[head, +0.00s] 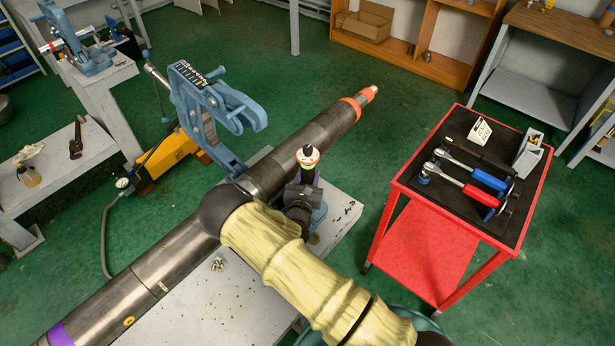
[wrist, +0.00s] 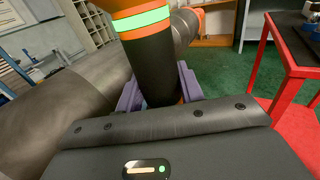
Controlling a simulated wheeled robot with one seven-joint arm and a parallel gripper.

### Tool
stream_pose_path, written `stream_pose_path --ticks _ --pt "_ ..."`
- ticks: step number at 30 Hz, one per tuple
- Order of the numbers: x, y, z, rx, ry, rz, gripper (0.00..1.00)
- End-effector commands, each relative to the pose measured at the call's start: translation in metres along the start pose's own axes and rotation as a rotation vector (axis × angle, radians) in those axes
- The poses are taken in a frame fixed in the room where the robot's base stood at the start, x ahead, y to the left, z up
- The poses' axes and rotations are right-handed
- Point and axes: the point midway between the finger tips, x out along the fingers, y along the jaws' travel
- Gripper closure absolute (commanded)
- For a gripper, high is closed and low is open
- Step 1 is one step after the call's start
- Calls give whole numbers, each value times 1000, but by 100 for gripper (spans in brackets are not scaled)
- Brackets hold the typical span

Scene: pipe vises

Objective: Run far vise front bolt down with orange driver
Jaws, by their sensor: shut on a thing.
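My gripper (head: 301,188) is shut on the orange driver (head: 308,156), which stands roughly upright beside the large pipe. In the wrist view the driver (wrist: 148,52) is a dark cylinder with orange and green bands, held between the purple fingers of my gripper (wrist: 160,92). A blue vise (head: 215,110) stands at the pipe on the pale bench, its hinged upper frame tilted up. Blue vise parts (head: 318,213) also show just below my gripper. The front bolt and the driver's lower tip are hidden, so I cannot tell whether they touch.
The long steel pipe (head: 325,125) runs diagonally across the bench (head: 190,318). A red cart (head: 440,233) with ratchets and other tools stands at the right. Another blue vise (head: 75,45) is on a bench at the upper left. Green floor is clear between pipe and cart.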

Motion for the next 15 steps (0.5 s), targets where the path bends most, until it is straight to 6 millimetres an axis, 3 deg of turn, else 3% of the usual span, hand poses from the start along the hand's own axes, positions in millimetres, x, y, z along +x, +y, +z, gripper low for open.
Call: stream_pose_path --ticks 15 --pt "1 0 28 2 -9 1 99"
